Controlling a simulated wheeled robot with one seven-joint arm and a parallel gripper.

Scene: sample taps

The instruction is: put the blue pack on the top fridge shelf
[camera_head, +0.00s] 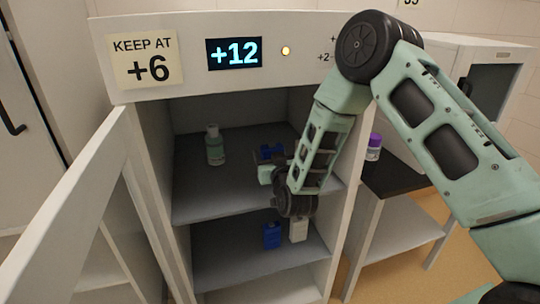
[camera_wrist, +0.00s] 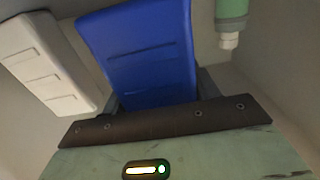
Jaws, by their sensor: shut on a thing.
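A blue pack (camera_wrist: 140,55) fills the middle of the wrist view, between the dark fingers of my gripper (camera_wrist: 158,98), which is shut on it. In the head view my gripper (camera_head: 268,170) is inside the open fridge at the upper shelf (camera_head: 198,204). A second blue pack (camera_head: 271,235) stands on the lower shelf (camera_head: 222,268).
A white pack (camera_wrist: 45,65) is beside the held pack. Another white pack (camera_head: 298,228) stands below. The fridge door (camera_head: 75,205) is open left. A purple-capped bottle (camera_head: 373,148) stands outside.

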